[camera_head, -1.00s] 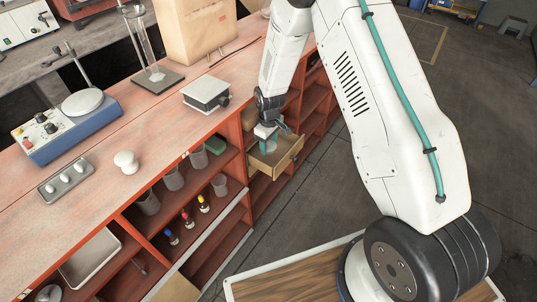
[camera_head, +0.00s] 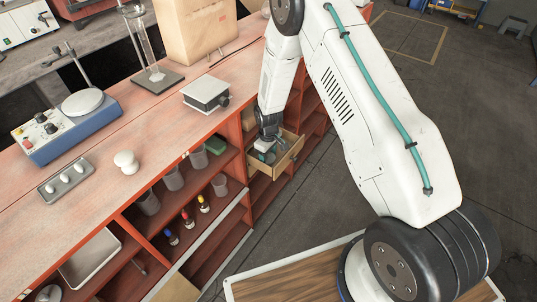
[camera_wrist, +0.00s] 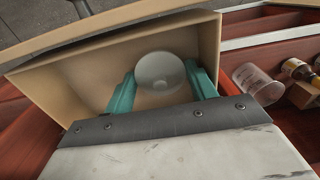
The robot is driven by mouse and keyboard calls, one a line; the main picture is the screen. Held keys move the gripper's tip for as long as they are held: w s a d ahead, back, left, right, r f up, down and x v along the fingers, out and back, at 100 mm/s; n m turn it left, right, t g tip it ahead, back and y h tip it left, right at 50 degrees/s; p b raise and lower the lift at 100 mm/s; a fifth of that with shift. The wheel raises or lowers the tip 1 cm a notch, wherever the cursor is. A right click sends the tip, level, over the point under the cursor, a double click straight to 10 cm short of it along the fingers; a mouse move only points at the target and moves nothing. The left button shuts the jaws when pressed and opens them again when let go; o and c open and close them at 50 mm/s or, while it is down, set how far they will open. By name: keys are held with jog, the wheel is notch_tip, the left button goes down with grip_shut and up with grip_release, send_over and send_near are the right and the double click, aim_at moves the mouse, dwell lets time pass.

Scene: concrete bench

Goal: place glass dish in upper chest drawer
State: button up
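The upper chest drawer (camera_head: 288,161) is a light wooden box, pulled out from the red shelf unit. Its pale walls (camera_wrist: 60,62) show around my gripper in the wrist view. The glass dish (camera_wrist: 160,70) is round, clear and shallow. It lies between the two teal fingers of my gripper (camera_wrist: 160,68), whose tips meet its left and right edges. My gripper (camera_head: 264,154) reaches down inside the drawer in the head view, where I cannot make out the dish. Whether the dish touches the drawer floor is unclear.
Clear beakers (camera_head: 173,178) and several colour-capped bottles (camera_head: 187,217) stand in the shelves left of the drawer. A grey metal box (camera_head: 206,94) sits on the bench above.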

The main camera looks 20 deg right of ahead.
jog(key=shift+r, duration=0.15)
jog(key=s+d+r+m, duration=0.1)
jog(key=s+r, duration=0.3)
jog(key=r, duration=0.8)
jog(key=s+d+r+m, duration=0.1)
jog(key=s+r, duration=0.2)
jog(key=r, duration=1)
jog(key=s+r+m, duration=0.1)
jog(key=s+r, duration=0.3)
jog(key=r, duration=0.8)
jog(key=s+r+m, duration=0.1)
jog(key=s+r, duration=0.2)
jog(key=s, duration=0.5)
jog(key=s+d+r+m, duration=0.1)
jog(key=s+r, duration=0.3)
jog(key=s, duration=0.5)
jog(key=s+d+r+m+t, duration=0.1)
jog(key=s+r, duration=0.3)
jog(key=s, duration=0.5)
jog(key=shift+s+d+r+m, duration=0.15)
jog(key=shift+d+m, duration=0.05)
jog(key=shift+m, duration=0.4)
